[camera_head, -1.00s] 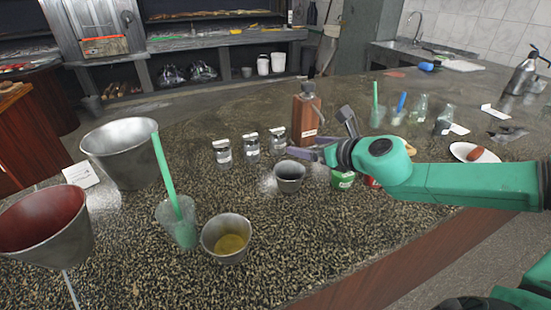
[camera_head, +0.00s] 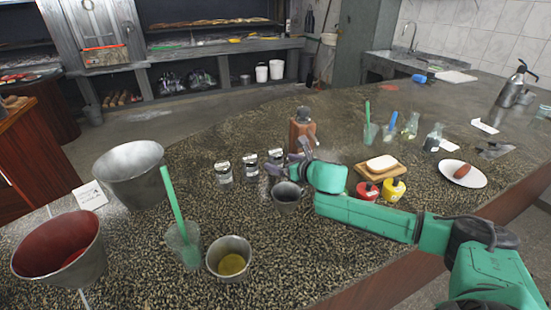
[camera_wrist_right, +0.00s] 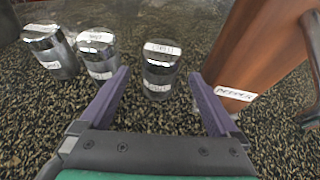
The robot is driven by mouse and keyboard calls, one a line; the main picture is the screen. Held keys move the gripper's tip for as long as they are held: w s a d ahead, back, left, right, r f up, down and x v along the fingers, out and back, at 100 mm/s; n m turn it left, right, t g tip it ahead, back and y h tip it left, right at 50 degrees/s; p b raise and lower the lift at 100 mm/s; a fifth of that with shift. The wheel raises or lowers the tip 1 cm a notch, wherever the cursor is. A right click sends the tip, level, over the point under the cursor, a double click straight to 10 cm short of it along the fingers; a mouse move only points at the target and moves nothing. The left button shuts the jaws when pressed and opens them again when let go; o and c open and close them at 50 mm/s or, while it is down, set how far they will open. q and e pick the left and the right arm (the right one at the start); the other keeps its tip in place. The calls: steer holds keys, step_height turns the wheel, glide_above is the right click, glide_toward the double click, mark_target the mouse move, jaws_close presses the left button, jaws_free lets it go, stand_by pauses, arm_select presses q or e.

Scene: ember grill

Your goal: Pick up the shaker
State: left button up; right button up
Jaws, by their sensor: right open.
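Three small shakers with metal lids and white labels stand in a row on the counter: a left one (camera_head: 223,172), a middle one (camera_head: 251,167) and a right one (camera_head: 276,158). In the right wrist view the left (camera_wrist_right: 50,50), middle (camera_wrist_right: 97,52) and right (camera_wrist_right: 160,64) shakers all stand upright. My right gripper (camera_head: 287,158) is open at the right shaker, which appears between its fingers in the wrist view. I cannot tell whether they touch. My left gripper is out of view.
A grey cup (camera_head: 286,200) stands close in front of the gripper. Metal buckets (camera_head: 130,170) and a green-handled cup (camera_head: 184,245) are at left.

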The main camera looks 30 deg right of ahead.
steer(key=x, duration=0.3)
steer(key=shift+r, duration=0.1)
steer(key=shift+s, duration=0.1)
steer(key=c, duration=1.2)
